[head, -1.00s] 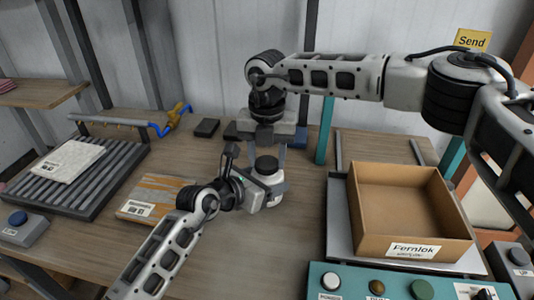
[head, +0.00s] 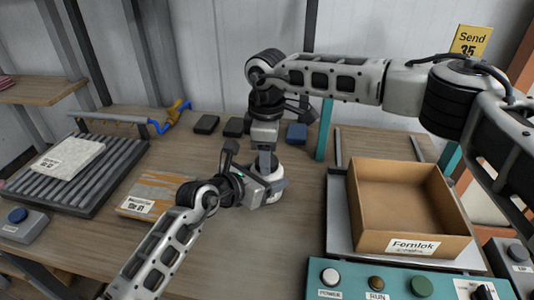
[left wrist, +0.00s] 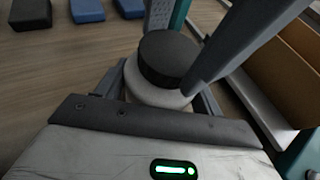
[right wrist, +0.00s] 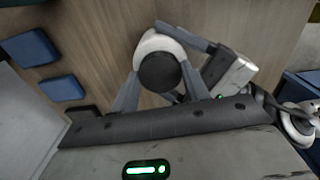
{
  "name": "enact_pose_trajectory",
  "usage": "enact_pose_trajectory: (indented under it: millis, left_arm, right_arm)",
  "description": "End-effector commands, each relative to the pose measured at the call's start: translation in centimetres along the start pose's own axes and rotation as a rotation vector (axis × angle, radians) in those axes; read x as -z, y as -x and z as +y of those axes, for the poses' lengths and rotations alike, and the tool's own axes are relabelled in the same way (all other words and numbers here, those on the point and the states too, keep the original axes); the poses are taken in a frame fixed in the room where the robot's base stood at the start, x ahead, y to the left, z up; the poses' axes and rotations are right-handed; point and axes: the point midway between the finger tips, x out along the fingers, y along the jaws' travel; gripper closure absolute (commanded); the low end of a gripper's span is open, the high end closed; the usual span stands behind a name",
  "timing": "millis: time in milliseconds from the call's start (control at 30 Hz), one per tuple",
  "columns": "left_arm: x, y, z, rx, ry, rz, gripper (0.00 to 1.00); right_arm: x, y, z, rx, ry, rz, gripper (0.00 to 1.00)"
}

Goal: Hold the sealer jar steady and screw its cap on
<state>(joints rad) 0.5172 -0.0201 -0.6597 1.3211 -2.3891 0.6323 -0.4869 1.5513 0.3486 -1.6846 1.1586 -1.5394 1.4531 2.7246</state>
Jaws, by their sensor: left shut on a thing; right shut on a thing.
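The white sealer jar (head: 277,195) stands upright on the table, with my left gripper (head: 268,187) shut around it from the left. The jar's body also shows in the left wrist view (left wrist: 150,92) and the right wrist view (right wrist: 154,42). The round black cap (left wrist: 168,58) sits on top of the jar; in the right wrist view the cap (right wrist: 160,72) lies between my right gripper's fingers. My right gripper (head: 265,168) points straight down from above and is shut on the cap. In the head view the right gripper's fingers hide most of the cap. The threads are hidden.
An open cardboard box (head: 408,205) stands on a tray at right, behind a teal button panel (head: 340,280). A wrapped parcel (head: 150,195) and a roller rack (head: 95,180) lie at left. Dark and blue blocks (head: 297,133) lie behind the jar. Table in front is clear.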

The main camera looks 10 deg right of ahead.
Motion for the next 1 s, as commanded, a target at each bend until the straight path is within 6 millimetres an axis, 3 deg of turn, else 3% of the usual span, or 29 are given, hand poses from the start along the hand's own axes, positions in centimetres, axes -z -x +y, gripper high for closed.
enact_pose_trajectory:
  millis: [133, 400, 433, 500, 833, 1000]
  left_arm:
    - [0.1, 0.0, 0.0, -0.001, 0.001, 0.002, 0.96]
    - [0.1, 0.0, 0.1, -0.001, 0.001, 0.003, 0.96]
    - [0.1, 0.0, 0.1, -0.001, 0.001, 0.003, 0.96]
    - [0.1, 0.0, 0.1, -0.001, 0.001, 0.003, 0.96]
    - [0.1, 0.0, 0.0, -0.001, 0.001, 0.003, 0.96]
    - [0.1, 0.0, 0.0, 0.000, 0.001, 0.003, 0.96]
  right_arm:
    - [0.0, 0.1, 0.0, 0.000, -0.119, 0.000, 0.75]
    - [0.0, 0.1, 0.0, 0.000, -0.130, 0.000, 0.75]
    - [0.0, 0.1, 0.0, 0.000, -0.129, 0.000, 0.52]
    - [0.0, 0.1, 0.0, 0.000, -0.129, 0.000, 0.32]
    - [0.0, 0.2, 0.0, -0.001, -0.127, 0.001, 0.32]
    - [0.0, 1.9, 0.1, -0.002, -0.127, 0.002, 0.32]
